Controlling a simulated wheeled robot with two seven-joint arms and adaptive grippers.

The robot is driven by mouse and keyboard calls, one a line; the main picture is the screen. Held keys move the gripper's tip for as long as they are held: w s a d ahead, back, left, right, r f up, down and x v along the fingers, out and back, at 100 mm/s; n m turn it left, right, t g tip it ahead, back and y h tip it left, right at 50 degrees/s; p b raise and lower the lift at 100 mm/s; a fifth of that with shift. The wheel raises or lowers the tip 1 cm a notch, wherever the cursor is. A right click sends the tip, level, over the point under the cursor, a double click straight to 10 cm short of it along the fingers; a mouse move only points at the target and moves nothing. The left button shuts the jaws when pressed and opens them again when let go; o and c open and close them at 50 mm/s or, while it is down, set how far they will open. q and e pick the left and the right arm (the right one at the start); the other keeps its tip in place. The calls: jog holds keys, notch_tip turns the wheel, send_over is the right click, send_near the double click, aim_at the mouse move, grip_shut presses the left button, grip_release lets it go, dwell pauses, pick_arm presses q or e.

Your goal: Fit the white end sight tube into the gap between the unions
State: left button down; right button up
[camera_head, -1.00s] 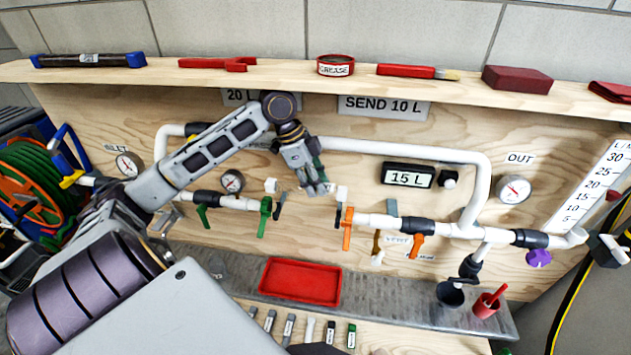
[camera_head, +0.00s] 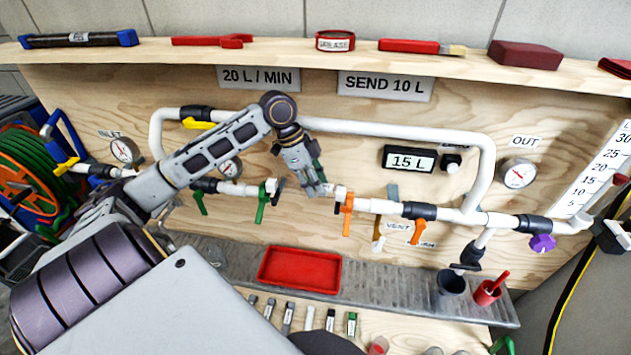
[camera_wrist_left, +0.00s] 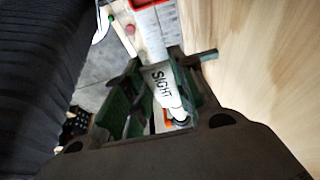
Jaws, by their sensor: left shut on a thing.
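The left wrist view shows a white piece marked SIGHT (camera_wrist_left: 162,88) between the green-sided fingers. The gap lies between the pipe with the green handle (camera_head: 262,205) and the pipe with the orange handle (camera_head: 347,214). The tube's ends now look about level with these pipes in the head view. I cannot tell whether they are seated in the unions. My right gripper is not clearly in view.
A red tray (camera_head: 300,286) lies below the gap on the grey ledge. Several small labelled pieces (camera_head: 288,318) lie in front of it. A white pipe (camera_head: 400,146) loops above the gap. A display reading 15 L (camera_head: 409,159) is to its right.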

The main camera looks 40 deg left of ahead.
pick_arm(q)
jog(key=shift+w+a+r+p, duration=0.2)
jog(key=shift+w+r+p, duration=0.15)
jog(key=shift+p, duration=1.2)
dwell(2.2)
jog(key=shift+s+d+f, duration=0.1)
jog(key=shift+s+f, duration=0.05)
jog(key=shift+f, duration=0.4)
dwell(0.5)
jog(key=shift+f, duration=0.1)
jog(key=shift+w+f, duration=0.1)
jog(key=shift+w, duration=0.1)
jog(key=shift+s+d, duration=0.15)
jog(key=shift+s, duration=0.2)
dwell(0.4)
jog(key=shift+f, duration=0.65)
dwell(1.5)
